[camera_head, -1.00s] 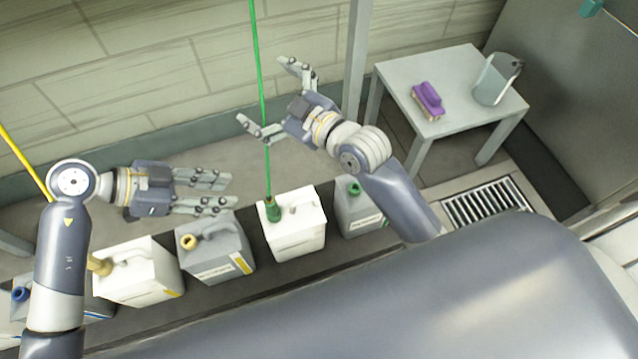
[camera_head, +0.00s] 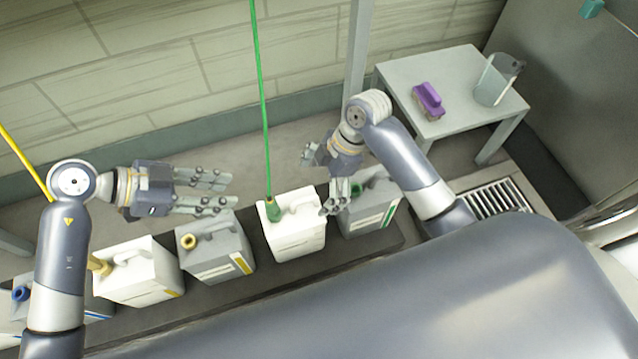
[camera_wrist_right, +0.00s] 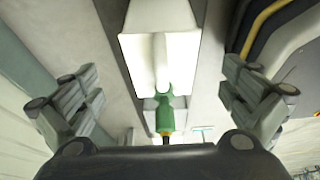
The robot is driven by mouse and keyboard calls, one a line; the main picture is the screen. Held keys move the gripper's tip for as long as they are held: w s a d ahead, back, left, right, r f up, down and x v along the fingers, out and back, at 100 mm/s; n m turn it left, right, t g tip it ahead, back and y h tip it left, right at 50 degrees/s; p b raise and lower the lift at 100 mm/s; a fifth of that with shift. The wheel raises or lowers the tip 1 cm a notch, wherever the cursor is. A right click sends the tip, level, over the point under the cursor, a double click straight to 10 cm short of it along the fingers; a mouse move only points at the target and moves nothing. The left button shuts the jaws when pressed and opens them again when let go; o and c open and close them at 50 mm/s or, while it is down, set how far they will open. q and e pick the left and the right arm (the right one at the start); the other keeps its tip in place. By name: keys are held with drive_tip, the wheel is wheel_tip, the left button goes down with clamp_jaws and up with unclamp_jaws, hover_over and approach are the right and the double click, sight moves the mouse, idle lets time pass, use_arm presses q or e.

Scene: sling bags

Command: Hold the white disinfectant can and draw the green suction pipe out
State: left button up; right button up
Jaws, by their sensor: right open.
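The white can (camera_head: 296,236) with the green suction pipe (camera_head: 262,95) stands in the row of cans. The pipe rises from a green fitting (camera_head: 273,211) at its opening. In the right wrist view the can (camera_wrist_right: 188,55) is ahead, with the green fitting (camera_wrist_right: 165,115) between the spread fingers. My right gripper (camera_head: 318,181) is open and empty, above and beside the can's right side, its fingers pointing down-left. Its fingers also show in the wrist view (camera_wrist_right: 163,100). My left gripper (camera_head: 230,190) is open and empty, left of the pipe and above the grey can.
Grey cans stand on both sides, one with a yellow cap (camera_head: 228,258) and one with a green cap (camera_head: 362,220). Another white can (camera_head: 143,280) is further left, near a yellow pipe (camera_head: 25,160). A side table (camera_head: 455,80) holds a purple brush (camera_head: 428,97) and a clear jug (camera_head: 494,82).

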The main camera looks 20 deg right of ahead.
sight(306, 207)
drive_tip(key=x, duration=1)
drive_tip(key=shift+a+f, duration=0.1)
drive_tip(key=shift+f, duration=0.25)
